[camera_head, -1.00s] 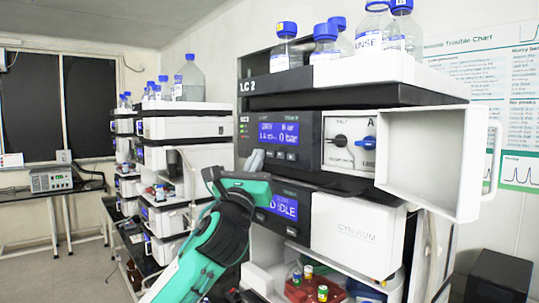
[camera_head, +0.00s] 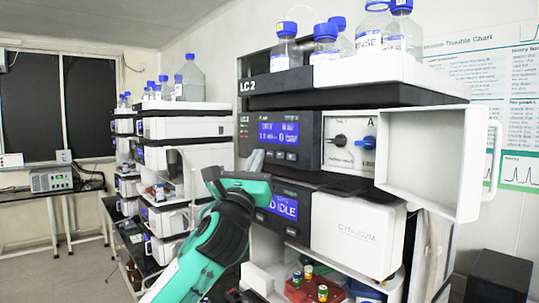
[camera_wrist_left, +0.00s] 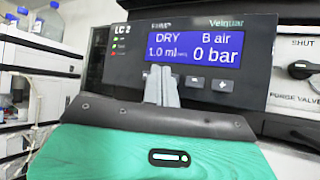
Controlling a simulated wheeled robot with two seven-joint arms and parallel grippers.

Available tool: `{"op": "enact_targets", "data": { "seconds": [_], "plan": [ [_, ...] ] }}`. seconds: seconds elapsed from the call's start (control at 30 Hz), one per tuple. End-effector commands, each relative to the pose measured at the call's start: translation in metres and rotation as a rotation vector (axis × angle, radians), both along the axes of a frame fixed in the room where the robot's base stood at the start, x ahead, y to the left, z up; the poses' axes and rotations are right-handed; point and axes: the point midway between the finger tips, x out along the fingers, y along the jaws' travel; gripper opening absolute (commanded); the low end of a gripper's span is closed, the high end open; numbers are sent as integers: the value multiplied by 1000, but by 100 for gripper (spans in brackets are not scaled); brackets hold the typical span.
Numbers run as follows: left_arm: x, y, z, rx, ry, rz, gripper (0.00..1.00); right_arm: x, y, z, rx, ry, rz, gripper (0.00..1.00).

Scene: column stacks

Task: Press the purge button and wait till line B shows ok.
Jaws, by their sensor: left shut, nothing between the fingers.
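The pump module of LC 2 has a blue display (camera_wrist_left: 193,43), which reads "DRY", "B air", "1.0 ml" and "0 bar" in the left wrist view. It also shows in the head view (camera_head: 279,133), too small to read surely. My left gripper (camera_wrist_left: 160,82) is shut and empty, its tips at the left end of the button row under the display. They cover most of the button there, and I cannot tell if they touch it. In the head view the gripper (camera_head: 255,160) is in front of the pump's lower edge. My right gripper is not in view.
The pump's white door (camera_head: 425,160) stands open to the right, beside a valve panel (camera_head: 349,145) with a black and a blue knob. Bottles (camera_head: 325,45) stand on top. Below, a display (camera_head: 284,206) reads "IDLE". Another stack stands at left.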

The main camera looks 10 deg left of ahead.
Motion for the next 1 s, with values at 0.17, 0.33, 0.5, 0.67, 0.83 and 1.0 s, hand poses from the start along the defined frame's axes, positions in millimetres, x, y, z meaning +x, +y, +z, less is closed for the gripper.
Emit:
{"op": "enact_targets", "data": {
  "seconds": [0.17,0.33,0.5,0.67,0.83,1.0],
  "plan": [
    [0,0,0,0,0,0,0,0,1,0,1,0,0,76],
    [0,0,0,0,0,0,0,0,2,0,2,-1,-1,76],
    [0,0,0,0,0,0,0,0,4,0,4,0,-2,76],
    [2,-2,1,-1,0,-1,0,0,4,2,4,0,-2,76],
    [6,-5,1,-1,0,1,0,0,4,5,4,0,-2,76],
    [7,-5,1,0,0,0,0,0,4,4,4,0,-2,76]
  ]
}}
